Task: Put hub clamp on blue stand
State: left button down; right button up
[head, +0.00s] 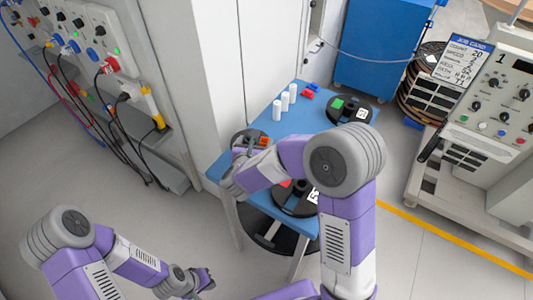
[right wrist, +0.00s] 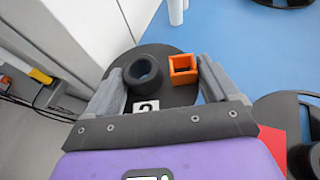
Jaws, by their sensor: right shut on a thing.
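My right gripper (right wrist: 165,85) has its fingers on either side of a dark disc (right wrist: 153,60), seemingly shut on its rim. The disc carries a dark ring-shaped hub (right wrist: 143,72), an orange square open piece (right wrist: 184,69) and a label with a 2. In the head view the disc (head: 241,137) is at the left edge of the blue table (head: 359,148); I cannot tell whether it rests there. No piece is clearly identifiable as the hub clamp; the orange one may be it. My left gripper (head: 207,281) is low over the floor, apart from everything; its jaw opening is unclear.
White cylinders (head: 284,101), small red and blue pieces (head: 308,92) and a dark disc with a green patch (head: 349,109) stand on the table. Another labelled disc (head: 290,207) is partly behind my right arm. A wall panel with cables (head: 108,65) is left; a control console (head: 495,105) right.

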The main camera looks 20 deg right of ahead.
notch_tip(320, 180, down, 5)
jog(key=shift+f+b, duration=0.15)
jog(key=shift+b, duration=0.75)
jog(key=shift+f, duration=0.1)
jog(key=o, duration=1)
jog(key=shift+o, duration=0.2)
